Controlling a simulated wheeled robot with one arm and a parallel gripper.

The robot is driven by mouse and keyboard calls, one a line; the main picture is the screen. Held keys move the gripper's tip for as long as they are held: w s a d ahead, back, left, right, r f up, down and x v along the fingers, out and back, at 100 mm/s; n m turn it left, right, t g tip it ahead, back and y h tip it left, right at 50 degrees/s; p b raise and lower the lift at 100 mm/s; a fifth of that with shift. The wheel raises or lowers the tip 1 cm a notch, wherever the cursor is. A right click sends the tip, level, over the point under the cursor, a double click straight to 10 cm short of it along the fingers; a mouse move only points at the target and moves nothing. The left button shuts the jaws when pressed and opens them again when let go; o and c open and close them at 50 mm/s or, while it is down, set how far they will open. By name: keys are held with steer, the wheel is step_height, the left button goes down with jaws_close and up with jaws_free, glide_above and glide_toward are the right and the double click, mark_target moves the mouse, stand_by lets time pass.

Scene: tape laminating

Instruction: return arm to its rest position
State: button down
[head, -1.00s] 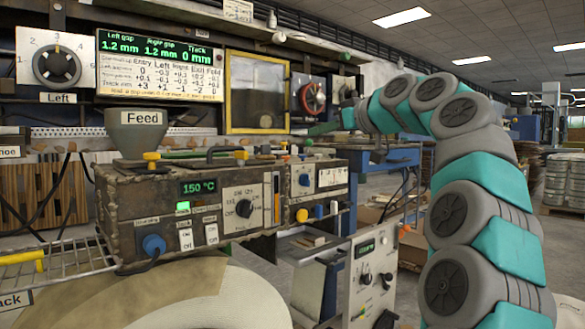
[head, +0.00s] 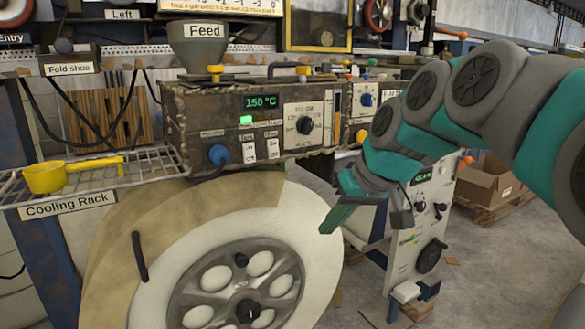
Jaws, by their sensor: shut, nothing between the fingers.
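My arm comes in from the right edge in the head view, with grey and teal links. My gripper (head: 338,216) hangs at its end with green fingers pointing down and to the left. The fingers are together and nothing shows between them. The gripper is in front of the control cabinet (head: 424,235) and just right of the upper rim of the large tape reel (head: 285,219). I cannot tell whether it touches the reel.
The laminating machine (head: 230,152) with the Feed hopper (head: 205,48) and a 150 °C display stands behind the reel. The cooling rack (head: 100,175) at left bears a yellow scoop (head: 58,177). A cardboard box (head: 490,182) lies on a pallet at right. Open floor shows at lower right.

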steer(key=s+d+f+m+g+h, duration=0.2)
steer(key=s+d+f+g, duration=0.1)
steer(key=s+f, duration=0.8)
steer(key=s+d+f+m+g+h, duration=0.1)
steer(key=s+d+f, duration=0.4)
steer(key=s+f, duration=0.7)
steer(key=s+g+h, duration=0.1)
steer(key=s+g, duration=0.1)
steer(key=s, duration=0.3)
steer(key=shift+s+m+h, duration=0.3)
steer(key=shift+s+m, duration=0.05)
steer(key=shift+m, duration=0.05)
steer(key=c, duration=1.6)
jaws_free()
steer(key=shift+r, duration=0.1)
